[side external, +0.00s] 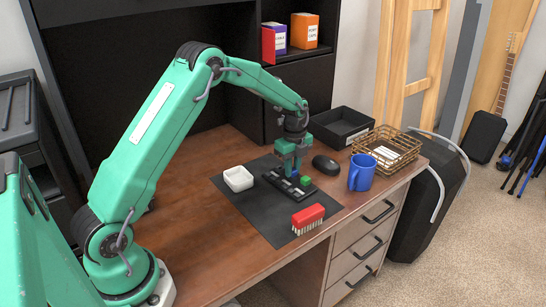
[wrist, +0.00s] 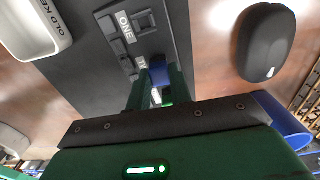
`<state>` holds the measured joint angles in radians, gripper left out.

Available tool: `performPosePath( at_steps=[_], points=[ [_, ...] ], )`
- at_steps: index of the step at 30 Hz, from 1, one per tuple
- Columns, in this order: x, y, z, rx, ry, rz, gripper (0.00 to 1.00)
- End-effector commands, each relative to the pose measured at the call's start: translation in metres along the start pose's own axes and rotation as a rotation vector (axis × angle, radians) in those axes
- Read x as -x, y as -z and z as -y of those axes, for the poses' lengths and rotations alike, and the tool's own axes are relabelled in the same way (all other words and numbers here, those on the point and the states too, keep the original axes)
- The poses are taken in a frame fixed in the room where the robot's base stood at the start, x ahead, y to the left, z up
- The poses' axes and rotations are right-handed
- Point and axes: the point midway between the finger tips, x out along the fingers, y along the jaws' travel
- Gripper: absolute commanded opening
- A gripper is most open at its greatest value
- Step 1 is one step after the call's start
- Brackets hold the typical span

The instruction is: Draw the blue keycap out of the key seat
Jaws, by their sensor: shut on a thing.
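My gripper (side external: 290,171) points down over the black key holder (side external: 272,178) on the dark mat. In the wrist view my gripper's green fingers (wrist: 158,82) are closed on the blue keycap (wrist: 158,72), which shows between them.
A white tray (side external: 238,179), lettered "OLD KEY" in the wrist view (wrist: 38,28), stands left of the holder. A black mouse (side external: 326,165), blue mug (side external: 361,172) and wire basket (side external: 388,149) are to the right. A red brush (side external: 308,217) lies in front. The mat (side external: 252,215) is clear front-left.

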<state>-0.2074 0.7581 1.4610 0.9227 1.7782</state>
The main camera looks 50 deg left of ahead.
Motion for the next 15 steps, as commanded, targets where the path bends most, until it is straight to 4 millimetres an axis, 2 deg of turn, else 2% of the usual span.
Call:
performPosePath(
  at_steps=[15],
  points=[
    [0.0087,-0.0001,0.0005,0.000,0.002,0.000,0.00]
  ],
)
